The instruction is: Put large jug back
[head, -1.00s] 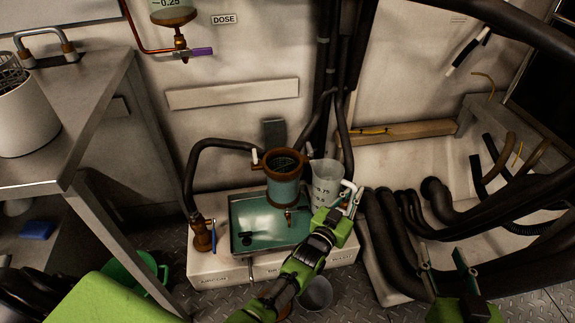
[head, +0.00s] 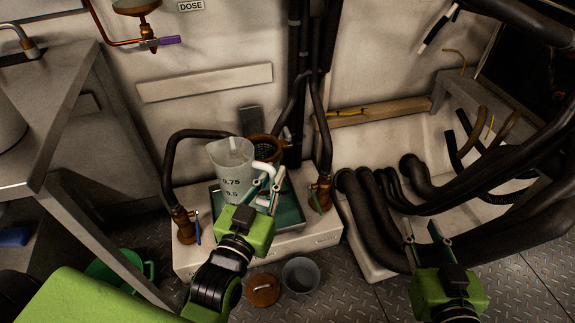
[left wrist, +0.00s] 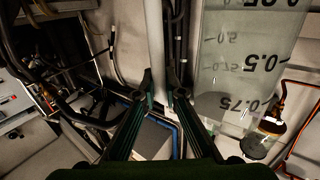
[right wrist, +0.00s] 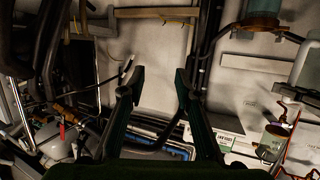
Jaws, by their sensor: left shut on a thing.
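The large jug (head: 232,172) is clear, with measure marks, and looks upright in the head view. My left gripper (head: 267,187) is shut on its pale handle (head: 265,168). The jug hangs in front of the green tray (head: 291,208) and hides part of it. In the left wrist view the handle (left wrist: 155,45) runs between the fingers, with the jug (left wrist: 245,65) at the right. My right gripper (head: 427,240) is open and empty above the pipes at the right; its fingers stand apart in the right wrist view (right wrist: 158,85).
A brown-rimmed strainer pot (head: 263,146) stands behind the jug on the white plinth (head: 323,236). A grey bucket (head: 300,276) and a brown lid (head: 263,290) are on the floor in front. Thick black pipes (head: 365,215) fill the right. A steel bench (head: 60,125) stands left.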

